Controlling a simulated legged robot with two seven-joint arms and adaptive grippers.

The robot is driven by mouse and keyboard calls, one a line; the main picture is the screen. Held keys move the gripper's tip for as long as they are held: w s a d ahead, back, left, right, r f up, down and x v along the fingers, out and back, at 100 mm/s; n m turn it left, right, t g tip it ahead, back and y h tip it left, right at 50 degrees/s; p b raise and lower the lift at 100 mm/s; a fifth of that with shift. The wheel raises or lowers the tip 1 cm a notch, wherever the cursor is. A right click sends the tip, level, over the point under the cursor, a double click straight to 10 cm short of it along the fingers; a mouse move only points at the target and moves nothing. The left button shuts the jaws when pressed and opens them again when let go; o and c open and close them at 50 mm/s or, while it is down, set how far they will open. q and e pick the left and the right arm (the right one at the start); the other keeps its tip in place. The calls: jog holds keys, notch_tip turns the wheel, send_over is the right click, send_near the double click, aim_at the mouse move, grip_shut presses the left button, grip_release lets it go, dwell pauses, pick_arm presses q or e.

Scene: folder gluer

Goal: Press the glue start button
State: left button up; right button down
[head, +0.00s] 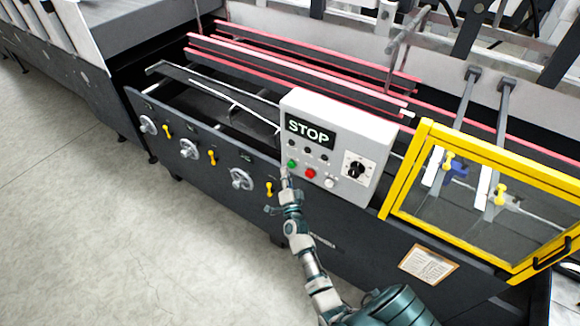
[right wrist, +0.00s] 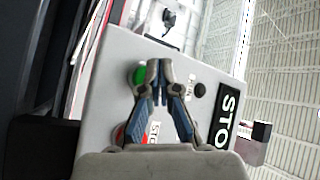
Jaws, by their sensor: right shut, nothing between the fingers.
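A light grey control box (head: 342,125) with a black STOP label stands on the front of the machine. On its face are a green button (head: 292,163), a red button (head: 311,173), a white button (head: 330,183), several black buttons and a black rotary knob (head: 355,170). My right gripper (head: 285,173) is shut and empty, at the lower left of the box near the green button. In the right wrist view, the fingertips (right wrist: 160,92) are beside the green button (right wrist: 140,75); whether they touch the panel I cannot tell. The red button is partly hidden there. My left gripper is not in view.
A yellow-framed clear guard (head: 480,195) stands right of the box. Handwheels (head: 240,179) and yellow levers (head: 212,157) stick out of the machine's front panel at left. Red-edged rails run behind the box. The floor (head: 90,220) at left is clear.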

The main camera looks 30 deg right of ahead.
jog(key=shift+d, duration=0.15)
dwell(0.3)
jog(key=shift+w+d+r, duration=0.1)
jog(key=shift+d, duration=0.15)
jog(key=shift+w+d, duration=0.2)
jog(key=shift+d, duration=0.3)
dwell(0.7)
jog(key=shift+a, duration=0.15)
jog(key=shift+s+a+p, duration=0.3)
jog(key=shift+s+a, duration=0.05)
jog(key=shift+a, duration=0.4)
